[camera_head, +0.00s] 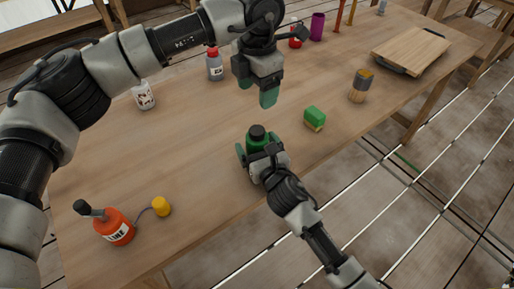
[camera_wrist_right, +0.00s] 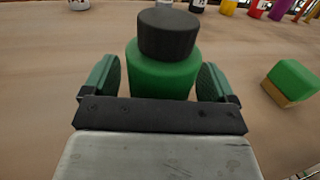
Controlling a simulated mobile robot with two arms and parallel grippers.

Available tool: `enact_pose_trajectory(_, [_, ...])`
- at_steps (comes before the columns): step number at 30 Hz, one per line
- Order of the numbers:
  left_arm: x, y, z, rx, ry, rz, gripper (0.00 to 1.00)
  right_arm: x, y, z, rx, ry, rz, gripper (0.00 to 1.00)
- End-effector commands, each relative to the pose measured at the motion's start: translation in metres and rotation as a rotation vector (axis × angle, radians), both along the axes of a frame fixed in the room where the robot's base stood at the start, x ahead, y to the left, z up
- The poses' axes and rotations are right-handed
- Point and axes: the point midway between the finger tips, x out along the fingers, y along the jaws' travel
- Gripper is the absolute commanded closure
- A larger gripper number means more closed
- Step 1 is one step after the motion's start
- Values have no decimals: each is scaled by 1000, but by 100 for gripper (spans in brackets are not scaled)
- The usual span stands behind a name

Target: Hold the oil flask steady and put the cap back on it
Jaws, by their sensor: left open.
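The oil flask (camera_head: 258,144) is a green bottle standing upright near the table's front edge. Its black cap (camera_head: 257,131) sits on top, and both also show in the right wrist view, flask (camera_wrist_right: 163,78) and cap (camera_wrist_right: 167,33). My right gripper (camera_head: 262,158) has its green fingers on either side of the flask body; in the wrist view (camera_wrist_right: 158,82) a thin gap shows at the left finger, and firm contact cannot be told. The flask's base is hidden behind this gripper. My left gripper (camera_head: 257,91) is open and empty, above the table beyond the flask.
A green-topped sponge (camera_head: 315,117) lies right of the flask, with a brush (camera_head: 361,86) and cutting board (camera_head: 411,50) farther right. A grey bottle (camera_head: 214,68) stands behind. The table's middle left is clear.

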Motion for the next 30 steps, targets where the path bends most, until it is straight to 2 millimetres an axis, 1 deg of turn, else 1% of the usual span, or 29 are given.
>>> enact_pose_trajectory(8, [0,0,0,0,0,0,30,-1,0,0,0,0,0,10])
enact_pose_trajectory(11, [0,0,0,0,0,0,30,-6,-3,0,0,0,0,10])
enact_pose_trajectory(14, [0,0,0,0,0,0,30,-19,-9,-1,-2,0,1,10])
enact_pose_trajectory(21, [0,0,-3,0,0,0,30,-64,-29,-2,-2,2,1,10])
enact_pose_trajectory(24, [0,0,-4,0,0,0,30,-79,-36,-1,0,1,1,10])
enact_pose_trajectory(27, [0,0,-5,0,0,0,30,-90,-41,-1,0,1,0,10])
enact_pose_trajectory(30, [0,0,-5,0,0,0,30,-96,-44,-1,0,1,0,10])
